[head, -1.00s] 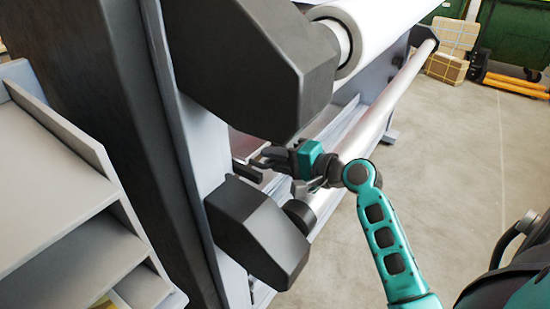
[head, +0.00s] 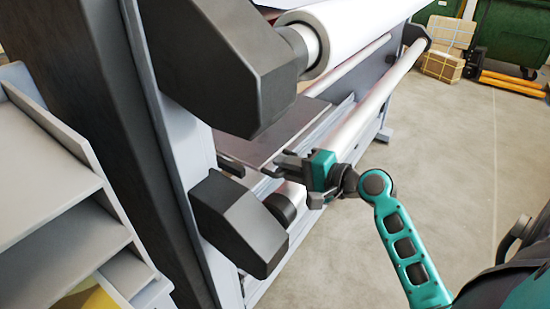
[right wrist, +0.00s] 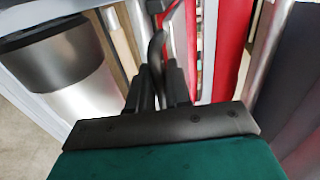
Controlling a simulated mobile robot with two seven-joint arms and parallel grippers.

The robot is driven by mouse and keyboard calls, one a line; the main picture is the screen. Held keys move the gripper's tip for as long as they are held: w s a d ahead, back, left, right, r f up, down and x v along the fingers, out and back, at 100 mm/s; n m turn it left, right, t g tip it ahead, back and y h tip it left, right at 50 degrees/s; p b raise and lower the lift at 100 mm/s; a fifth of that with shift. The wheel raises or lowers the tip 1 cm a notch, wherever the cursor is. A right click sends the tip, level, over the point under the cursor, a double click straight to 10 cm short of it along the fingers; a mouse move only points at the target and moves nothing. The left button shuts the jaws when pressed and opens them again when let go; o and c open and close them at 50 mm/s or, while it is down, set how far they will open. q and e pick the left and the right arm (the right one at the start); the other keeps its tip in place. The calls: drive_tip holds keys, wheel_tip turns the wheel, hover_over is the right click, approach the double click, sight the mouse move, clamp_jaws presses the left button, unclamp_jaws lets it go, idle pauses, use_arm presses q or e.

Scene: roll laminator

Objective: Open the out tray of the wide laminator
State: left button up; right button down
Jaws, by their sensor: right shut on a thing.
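The wide laminator (head: 160,120) stands at the left and runs away from me. Its out tray (head: 262,128) shows as a flat grey panel between the upper and lower rollers. My right gripper (head: 280,167) is at the tray's near front edge, just above the lower roller. In the right wrist view its two dark fingers (right wrist: 160,88) are shut on a thin dark curved handle (right wrist: 157,45). The handle itself is hard to make out in the head view. My left gripper is not in view.
A large white roll (head: 345,35) hangs above the tray. Black end housings (head: 240,222) and the long lower roller (head: 375,100) lie close around my right gripper. Grey shelves (head: 45,195) stand at the left.

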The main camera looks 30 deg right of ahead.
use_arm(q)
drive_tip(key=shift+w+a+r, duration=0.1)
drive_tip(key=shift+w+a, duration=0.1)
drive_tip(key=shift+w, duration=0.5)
use_arm(e)
drive_tip(key=shift+s+d+f, duration=0.1)
drive_tip(key=shift+s+d, duration=0.2)
drive_tip(key=shift+s, duration=0.4)
drive_tip(key=shift+s+d, duration=0.3)
drive_tip(key=shift+s, duration=0.4)
drive_tip(key=shift+s+d+f, duration=0.1)
drive_tip(key=shift+s+d, duration=0.2)
drive_tip(key=shift+s, duration=0.4)
drive_tip(key=c, duration=1.4)
unclamp_jaws()
drive_tip(key=shift+r, duration=0.1)
drive_tip(key=shift+o, duration=0.8)
drive_tip(key=shift+s+d, duration=0.1)
drive_tip(key=shift+s, duration=0.1)
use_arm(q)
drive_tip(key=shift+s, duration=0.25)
use_arm(e)
drive_tip(key=shift+w, duration=0.1)
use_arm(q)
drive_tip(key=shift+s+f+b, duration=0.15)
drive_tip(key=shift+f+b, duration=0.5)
use_arm(e)
drive_tip(key=v, duration=1.3)
